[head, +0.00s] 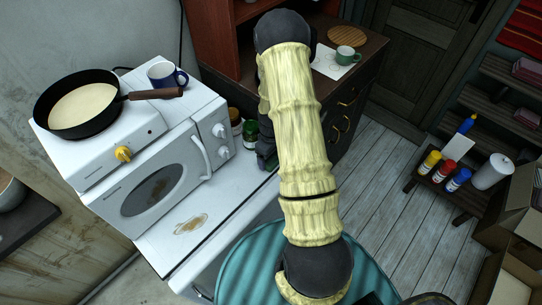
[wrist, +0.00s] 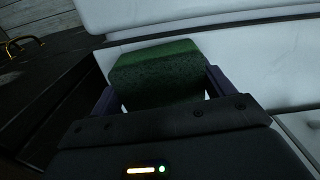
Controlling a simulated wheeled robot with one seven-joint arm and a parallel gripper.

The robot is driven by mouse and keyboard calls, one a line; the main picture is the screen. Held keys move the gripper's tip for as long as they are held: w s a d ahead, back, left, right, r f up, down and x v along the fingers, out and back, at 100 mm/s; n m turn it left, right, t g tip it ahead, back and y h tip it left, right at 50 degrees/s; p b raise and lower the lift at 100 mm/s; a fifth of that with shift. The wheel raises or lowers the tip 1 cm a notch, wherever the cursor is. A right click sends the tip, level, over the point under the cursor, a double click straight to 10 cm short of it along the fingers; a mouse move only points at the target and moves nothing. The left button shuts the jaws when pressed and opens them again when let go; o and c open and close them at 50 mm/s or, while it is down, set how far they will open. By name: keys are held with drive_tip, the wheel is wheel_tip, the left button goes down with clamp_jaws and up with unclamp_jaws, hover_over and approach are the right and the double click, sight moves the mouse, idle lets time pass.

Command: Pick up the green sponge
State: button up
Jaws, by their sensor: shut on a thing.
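The green sponge (wrist: 155,68) fills the space between the two fingers of my gripper (wrist: 160,90) in the wrist view. My gripper is shut on it, with a finger against each side. A white surface lies behind and around the sponge. I cannot tell whether the sponge touches that surface. In the head view my arm covers most of the gripper, and the sponge cannot be made out there.
A white microwave (head: 155,190) stands on a white surface left of my arm. A black pan (head: 78,110) and a blue mug (head: 167,75) sit above it. Jars (head: 250,133) stand beside it. A dark cabinet (head: 350,95) holds a green mug (head: 345,55). Bottles (head: 445,170) stand at right.

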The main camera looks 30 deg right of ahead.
wheel_tip(320, 180, up, 10)
drive_tip(key=shift+r+b, duration=0.1)
drive_tip(key=shift+b, duration=0.9)
idle(0.5)
drive_tip(key=shift+o, duration=1.2)
drive_tip(key=shift+c, duration=1)
